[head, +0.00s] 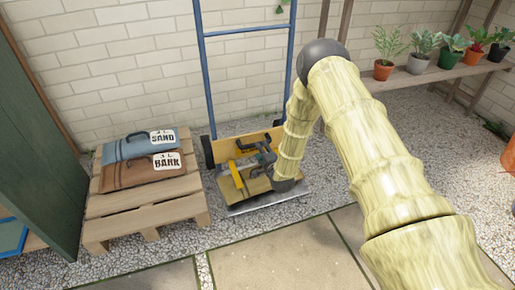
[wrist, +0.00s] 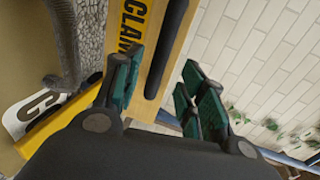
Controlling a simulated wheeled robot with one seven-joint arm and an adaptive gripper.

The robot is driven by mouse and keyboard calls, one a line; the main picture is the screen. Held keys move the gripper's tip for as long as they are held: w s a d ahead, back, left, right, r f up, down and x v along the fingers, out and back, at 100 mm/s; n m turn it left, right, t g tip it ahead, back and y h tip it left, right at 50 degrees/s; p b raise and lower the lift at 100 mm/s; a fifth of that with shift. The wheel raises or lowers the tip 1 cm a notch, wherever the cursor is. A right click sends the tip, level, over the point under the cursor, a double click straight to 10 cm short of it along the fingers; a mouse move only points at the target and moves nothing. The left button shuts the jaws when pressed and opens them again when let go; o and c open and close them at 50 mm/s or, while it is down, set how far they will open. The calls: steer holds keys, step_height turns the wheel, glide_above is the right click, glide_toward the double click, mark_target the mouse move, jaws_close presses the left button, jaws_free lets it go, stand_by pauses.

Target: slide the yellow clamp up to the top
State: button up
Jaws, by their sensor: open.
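The yellow clamp (head: 237,176) is a narrow yellow bar on a wooden board (head: 250,140) at the foot of a blue hand truck, in the head view. My gripper (head: 264,160) is just right of it, close to the board, and partly hidden by its own links. In the wrist view my gripper (wrist: 165,83) is open, with teal pads apart. A dark bar or slot (wrist: 170,45) shows between the fingers, beside a yellow label (wrist: 131,22) reading "CLAM". A yellow piece (wrist: 60,122) lies at lower left. Contact cannot be told.
A pallet (head: 150,210) with a blue sand bag (head: 135,146) and a brown bag (head: 140,172) stands left. The blue hand truck frame (head: 206,75) rises against the brick wall. A plant shelf (head: 425,78) is at upper right. Paving in front is clear.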

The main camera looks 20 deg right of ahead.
steer(key=shift+b+x, duration=1.2)
steer(key=shift+x, duration=1.85)
jaws_close()
